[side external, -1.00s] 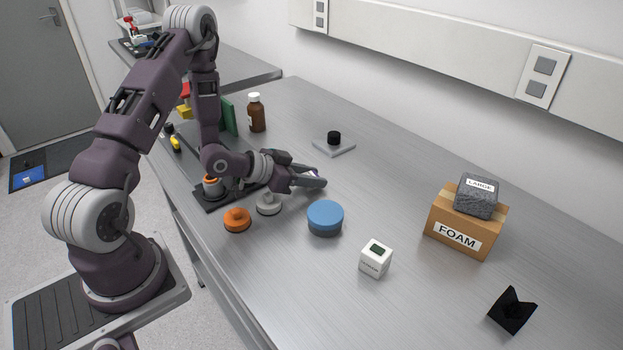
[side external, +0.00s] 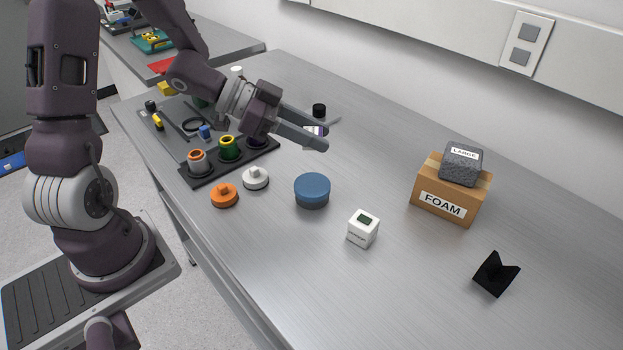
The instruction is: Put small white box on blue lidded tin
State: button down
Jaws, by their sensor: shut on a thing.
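My gripper (side external: 312,136) is shut on a small white thing with a purple patch (side external: 319,129), held above the bench behind the tin. It looks like the small white box, but the near finger hides most of it. The blue lidded tin (side external: 312,191) stands upright on the bench, in front of and below my fingertips. Its lid is bare, and my gripper is apart from it. A white cube with a dark green window and lettering (side external: 362,231) stands separately to the right of the tin.
Orange (side external: 224,196) and white (side external: 255,178) knobbed discs lie left of the tin. A black rack (side external: 203,173) holds coloured rings on posts. A FOAM carton (side external: 450,193) bears a grey LARGE block (side external: 461,164). A black V-shaped piece (side external: 495,274) stands front right. The front bench is clear.

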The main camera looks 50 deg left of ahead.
aim_at(313, 184)
notch_tip(313, 184, down, 9)
jog(key=shift+s+d+f, duration=0.1)
jog(key=shift+f, duration=0.1)
jog(key=shift+f, duration=0.15)
jog(key=c, duration=1)
grip_release()
